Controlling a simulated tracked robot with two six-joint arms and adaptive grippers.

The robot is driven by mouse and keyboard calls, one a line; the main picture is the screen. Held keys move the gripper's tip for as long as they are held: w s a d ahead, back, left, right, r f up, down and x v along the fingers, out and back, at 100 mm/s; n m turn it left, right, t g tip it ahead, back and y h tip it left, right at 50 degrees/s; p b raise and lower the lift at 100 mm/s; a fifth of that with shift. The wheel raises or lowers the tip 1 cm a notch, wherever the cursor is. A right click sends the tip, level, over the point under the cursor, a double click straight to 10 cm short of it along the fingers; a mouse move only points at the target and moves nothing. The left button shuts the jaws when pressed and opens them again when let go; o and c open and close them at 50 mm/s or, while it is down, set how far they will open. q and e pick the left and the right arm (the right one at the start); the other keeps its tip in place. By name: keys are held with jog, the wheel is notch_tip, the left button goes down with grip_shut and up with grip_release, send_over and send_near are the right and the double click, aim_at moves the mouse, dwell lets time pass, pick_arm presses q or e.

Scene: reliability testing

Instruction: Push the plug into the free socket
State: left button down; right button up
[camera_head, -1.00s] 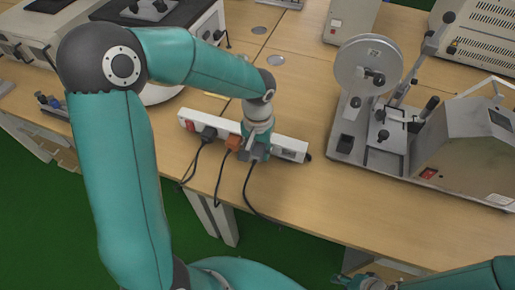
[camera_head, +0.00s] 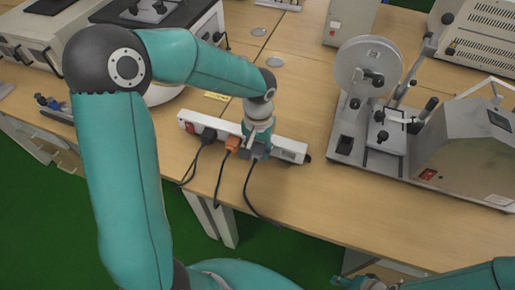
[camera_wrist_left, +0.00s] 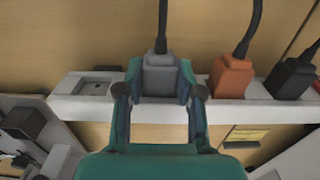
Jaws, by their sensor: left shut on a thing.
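A white power strip (camera_head: 292,150) lies on the wooden table; its end also shows in the wrist view (camera_wrist_left: 68,106). My left gripper (camera_wrist_left: 159,80) is shut on a grey plug (camera_wrist_left: 159,73) with a dark cable, over the strip beside an orange plug (camera_wrist_left: 232,77). I cannot tell whether the grey plug is fully seated. An uncovered socket (camera_wrist_left: 95,86) shows to the left of the gripper in the wrist view. A black plug (camera_head: 208,134) sits beyond the orange one. My right gripper (camera_head: 372,282) shows only partly at the bottom edge; its fingers are unclear.
A grey machine with a round disc (camera_head: 368,66) stands right of the strip. White equipment (camera_head: 40,45) stands at the upper left. Cables (camera_head: 250,190) hang over the table's front edge. Bare table (camera_head: 300,100) lies behind the strip's right end. A yellow label (camera_wrist_left: 246,135) lies behind the strip.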

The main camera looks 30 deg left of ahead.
pick_arm(q)
jog(key=shift+w, duration=0.1)
jog(key=c, duration=0.7)
grip_release()
jog(key=shift+o, duration=0.2)
jog(key=shift+r, duration=0.1)
